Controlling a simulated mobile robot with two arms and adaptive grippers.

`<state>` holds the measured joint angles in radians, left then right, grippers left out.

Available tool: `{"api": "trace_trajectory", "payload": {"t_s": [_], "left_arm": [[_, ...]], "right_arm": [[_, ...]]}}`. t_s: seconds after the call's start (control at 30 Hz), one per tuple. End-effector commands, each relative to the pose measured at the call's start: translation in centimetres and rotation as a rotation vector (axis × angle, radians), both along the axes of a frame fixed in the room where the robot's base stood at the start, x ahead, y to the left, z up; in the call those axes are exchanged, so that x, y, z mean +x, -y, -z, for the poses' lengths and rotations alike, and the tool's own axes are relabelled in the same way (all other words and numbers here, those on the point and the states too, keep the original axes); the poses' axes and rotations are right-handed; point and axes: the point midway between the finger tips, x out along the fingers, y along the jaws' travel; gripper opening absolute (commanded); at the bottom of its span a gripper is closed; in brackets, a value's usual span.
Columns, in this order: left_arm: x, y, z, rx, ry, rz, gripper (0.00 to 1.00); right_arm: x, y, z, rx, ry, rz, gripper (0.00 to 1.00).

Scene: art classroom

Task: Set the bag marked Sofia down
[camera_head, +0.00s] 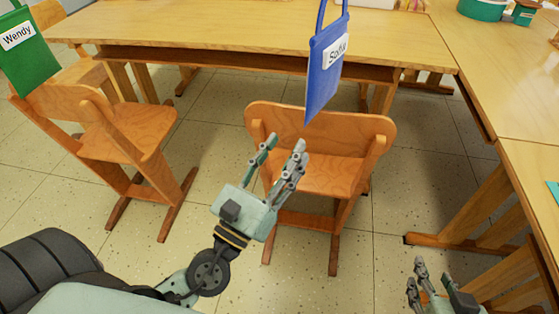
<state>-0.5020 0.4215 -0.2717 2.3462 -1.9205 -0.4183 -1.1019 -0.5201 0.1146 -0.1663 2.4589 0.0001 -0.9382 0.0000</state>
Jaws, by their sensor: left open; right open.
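The blue bag marked Sofia (322,82) is upright and slightly tilted, with its loop handle at the top edge of the view. Its lower corner overlaps the backrest of the middle wooden chair (350,123); I cannot tell whether it touches it. My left gripper (286,142) is open and empty, below and left of the bag, in front of that chair. No finger is on the bag. My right gripper (432,272) is open at the lower right, well away from the bag, partly cut off by the bottom edge.
A green bag marked Wendy (28,65) is by the left chair (130,135). A long wooden table (220,30) stands behind the chairs. Another table (520,90) runs down the right side, with green containers at its far end. Tiled floor is clear between the chairs.

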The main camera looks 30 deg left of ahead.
Motion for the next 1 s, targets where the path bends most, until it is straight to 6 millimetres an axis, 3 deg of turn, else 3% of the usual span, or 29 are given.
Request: {"api": "trace_trajectory", "payload": {"t_s": [0.23,0.37,0.5,0.67,0.83,1.0], "left_arm": [[-0.8,-0.3,0.4,-0.032,-0.008,0.002,0.40],[-0.4,-1.9,0.9,-0.268,-0.057,0.006,0.40],[0.5,-4.7,3.1,-0.788,-0.151,0.014,0.40],[0.9,-6.1,7.6,-1.471,-0.252,0.008,0.40],[0.5,-4.1,12.6,-2.179,-0.344,-0.029,0.40],[-0.4,0.0,15.3,-2.741,-0.423,-0.097,0.40]], "right_arm": [[1.3,-0.6,-1.6,0.022,0.093,-0.007,0.41],[1.4,-0.6,-1.8,0.024,0.101,-0.008,0.41],[1.3,-0.6,-1.7,0.023,0.100,-0.007,0.41],[1.3,-0.6,-1.7,0.023,0.099,-0.007,0.41],[1.3,-0.6,-1.7,0.023,0.098,-0.008,0.41],[1.3,-0.6,-1.7,0.023,0.098,-0.008,0.41]]}}
